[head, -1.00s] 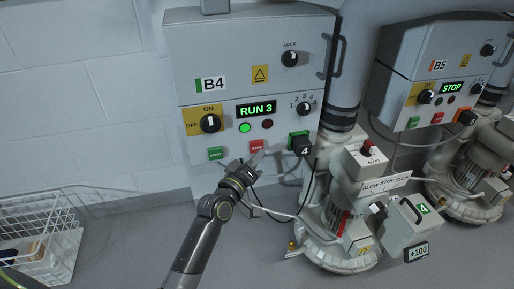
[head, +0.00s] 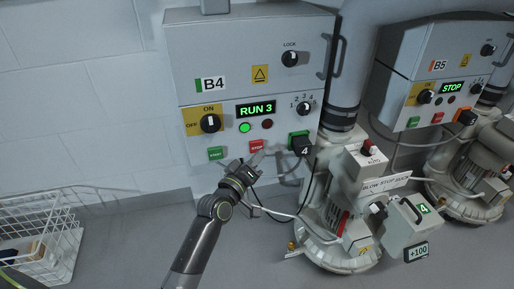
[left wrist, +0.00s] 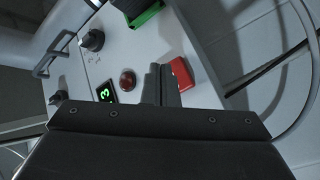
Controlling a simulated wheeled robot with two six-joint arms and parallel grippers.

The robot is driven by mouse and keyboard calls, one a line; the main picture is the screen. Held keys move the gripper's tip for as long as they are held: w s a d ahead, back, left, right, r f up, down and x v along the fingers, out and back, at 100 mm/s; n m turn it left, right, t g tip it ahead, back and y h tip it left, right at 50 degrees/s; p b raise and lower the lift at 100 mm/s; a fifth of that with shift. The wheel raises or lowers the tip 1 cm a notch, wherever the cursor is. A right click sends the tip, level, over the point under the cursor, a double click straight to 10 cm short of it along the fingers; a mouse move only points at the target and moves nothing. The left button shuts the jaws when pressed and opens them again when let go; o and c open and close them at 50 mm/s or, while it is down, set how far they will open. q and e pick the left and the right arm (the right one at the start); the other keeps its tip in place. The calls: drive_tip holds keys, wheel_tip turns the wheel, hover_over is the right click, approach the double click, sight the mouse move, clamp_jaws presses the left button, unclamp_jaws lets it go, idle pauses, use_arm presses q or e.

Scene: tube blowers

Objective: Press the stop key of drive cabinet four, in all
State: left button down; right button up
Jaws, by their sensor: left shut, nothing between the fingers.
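Drive cabinet B4 (head: 240,55) hangs on the wall; its display (head: 256,109) reads RUN 3. The green lamp (head: 245,127) is lit and the red lamp (head: 267,124) is dark. The red stop key (head: 256,145) sits low on the panel, right of the green start key (head: 216,153). My left gripper (head: 255,162) is shut and empty, its tips just below the stop key. In the left wrist view the shut fingers (left wrist: 160,85) lie beside the red stop key (left wrist: 181,73); I cannot tell whether they touch it. My right gripper is not in view.
The blower (head: 345,220) stands on the floor to the right. Cabinet B5 (head: 440,60) shows STOP. A white wire basket (head: 60,255) is at the lower left.

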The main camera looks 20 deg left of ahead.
use_arm(q)
drive_tip(key=shift+w+a, duration=0.1)
idle(0.7)
drive_tip(key=shift+w+a, duration=0.15)
drive_tip(key=shift+w, duration=0.1)
drive_tip(key=shift+w+a, duration=0.25)
drive_tip(key=shift+w, duration=0.1)
idle(0.7)
drive_tip(key=shift+s, duration=0.1)
drive_tip(key=shift+s+d, duration=0.5)
drive_tip(key=shift+s, duration=0.15)
drive_tip(key=s+d, duration=0.1)
drive_tip(key=s, duration=0.1)
drive_tip(key=s+d, duration=0.1)
drive_tip(key=s, duration=0.1)
drive_tip(key=shift+d, duration=0.4)
